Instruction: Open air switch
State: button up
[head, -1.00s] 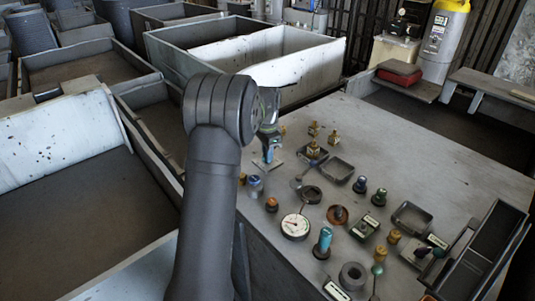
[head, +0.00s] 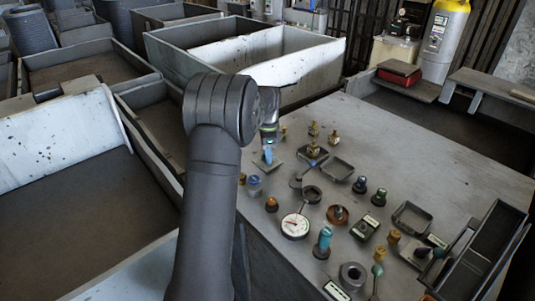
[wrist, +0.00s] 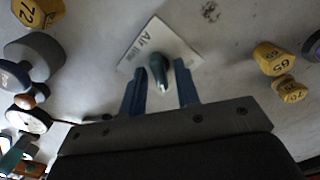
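The air switch is a dark green lever (wrist: 158,72) on a white plate marked "Air" (wrist: 140,45), the rest of the label being hard to read. In the wrist view the lever stands between the two blue fingers of my gripper (wrist: 160,88), with a gap showing on each side. The fingers are apart and not closed on it. In the head view my gripper (head: 268,156) is low over the plate (head: 264,166) at the left part of the bench, and its fingers hide the lever there.
Beside the plate are a blue knob (head: 254,181), an orange knob (head: 271,204) and a round gauge (head: 295,226). Yellow numbered knobs (wrist: 274,57) stand to the right in the wrist view. The back right of the bench (head: 430,140) is clear.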

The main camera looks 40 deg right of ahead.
jog(key=shift+r, duration=0.1)
jog(key=shift+r, duration=2.85)
jog(key=shift+f, duration=0.1)
notch_tip(320, 180, down, 6)
jog(key=shift+f, duration=0.1)
jog(key=shift+r+n, duration=0.2)
jog(key=shift+n, duration=0.8)
jog(key=shift+m, duration=0.3)
